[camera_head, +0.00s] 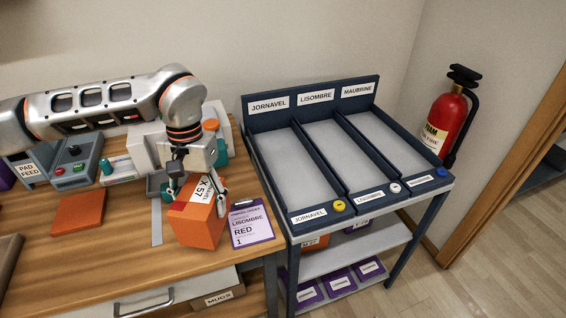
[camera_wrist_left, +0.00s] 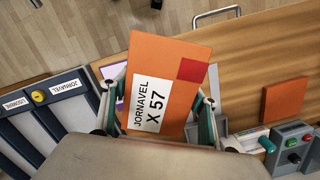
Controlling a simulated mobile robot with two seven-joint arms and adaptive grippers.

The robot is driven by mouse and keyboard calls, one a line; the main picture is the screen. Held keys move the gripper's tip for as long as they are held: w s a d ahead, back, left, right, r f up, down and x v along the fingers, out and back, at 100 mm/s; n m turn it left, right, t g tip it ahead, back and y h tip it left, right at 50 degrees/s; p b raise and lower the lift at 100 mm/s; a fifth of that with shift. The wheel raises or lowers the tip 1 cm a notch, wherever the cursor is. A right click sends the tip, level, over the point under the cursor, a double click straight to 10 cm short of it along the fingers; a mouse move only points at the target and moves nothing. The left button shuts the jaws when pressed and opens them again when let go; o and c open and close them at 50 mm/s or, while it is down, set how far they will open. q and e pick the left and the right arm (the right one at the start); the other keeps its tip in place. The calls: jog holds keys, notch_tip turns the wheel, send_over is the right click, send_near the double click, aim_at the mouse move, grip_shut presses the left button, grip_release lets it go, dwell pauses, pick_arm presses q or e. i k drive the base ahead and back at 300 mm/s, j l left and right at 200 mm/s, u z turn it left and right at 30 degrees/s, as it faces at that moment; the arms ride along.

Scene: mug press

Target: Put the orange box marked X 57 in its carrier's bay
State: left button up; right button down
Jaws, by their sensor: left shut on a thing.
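The orange box (camera_head: 195,226) has a white label reading JORNAVEL X 57. It also fills the middle of the left wrist view (camera_wrist_left: 180,75), with a red square on its face. My left gripper (camera_head: 196,190) is shut on the box at the bench's right front part. Whether the box touches the bench is hard to tell. The carrier rack (camera_head: 330,165) stands to the right with three bays labelled JORNAVEL, LISOMBRE and MAUBRINE. The JORNAVEL bay (camera_head: 293,175) is the leftmost, has a yellow button, and is empty. My right gripper is not in view.
A purple card (camera_head: 251,224) reading LISOMBRE, RED, 1 lies beside the box. A flat orange piece (camera_head: 78,214) lies on the bench (camera_head: 110,255) at left. Purple boxes (camera_head: 340,282) sit on the rack's lower shelf.

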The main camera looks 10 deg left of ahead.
aim_at(300, 182)
jog(key=i+l+u, duration=0.1)
jog(key=l, duration=0.3)
jog(key=i+l+u, duration=0.1)
jog(key=l, duration=0.3)
jog(key=i+l+u, duration=0.1)
jog(key=l, duration=0.3)
jog(key=i+l+u, duration=0.1)
jog(key=l, duration=0.3)
jog(key=i+l, duration=0.15)
jog(key=i, duration=0.4)
